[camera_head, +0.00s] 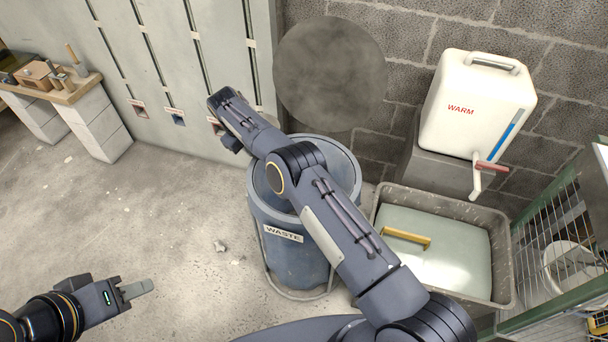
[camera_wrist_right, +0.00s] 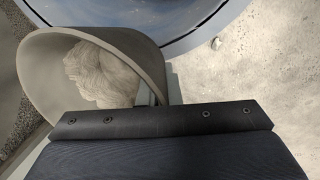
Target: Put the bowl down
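My right gripper (camera_wrist_right: 160,90) is shut on the bowl's rim, beside the blue rim of a bin. In the head view my right arm reaches over the bin to the upper left; I cannot make out the bowl there. My left gripper (camera_head: 135,290) is at the lower left over bare floor, seen edge-on and empty; its opening cannot be judged.
A blue bin (camera_head: 285,250) marked WASTE stands under my right arm. A grey basin (camera_head: 505,260) holds pale water and a yellow-handled tool (camera_head: 407,238). A white WARM dispenser (camera_head: 475,105) stands behind it. A wooden bench (camera_head: 75,93) is at far left. Floor (camera_head: 160,220) left of the bin is mostly clear.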

